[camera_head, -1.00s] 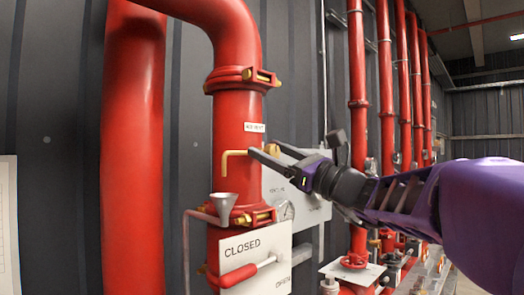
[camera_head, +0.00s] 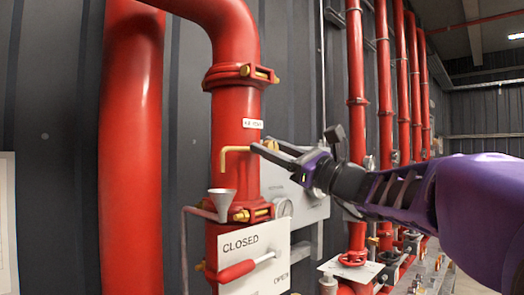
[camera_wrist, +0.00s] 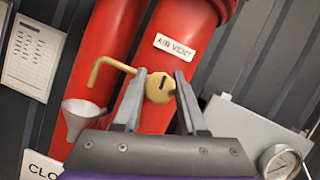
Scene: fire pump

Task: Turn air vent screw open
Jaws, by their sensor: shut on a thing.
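The air vent screw (camera_wrist: 159,87) is a brass, many-sided head with a dark slot, on the red pipe below the "AIR VENT" label (camera_wrist: 175,47). A bent brass tube (camera_wrist: 104,66) sticks out to its left with its end turned down. In the wrist view my gripper (camera_wrist: 160,76) has one finger on each side of the screw head and is shut on it. In the head view the gripper (camera_head: 262,147) reaches in from the right, and its fingers partly hide the screw (camera_head: 272,146).
A grey funnel (camera_head: 222,203) stands below the brass tube. Under it is a white "CLOSED" plate (camera_head: 250,240) with a red-handled lever (camera_head: 238,271). A pale box (camera_wrist: 245,125) with a gauge (camera_wrist: 278,162) is to the right. A thick red pipe (camera_head: 130,150) stands left.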

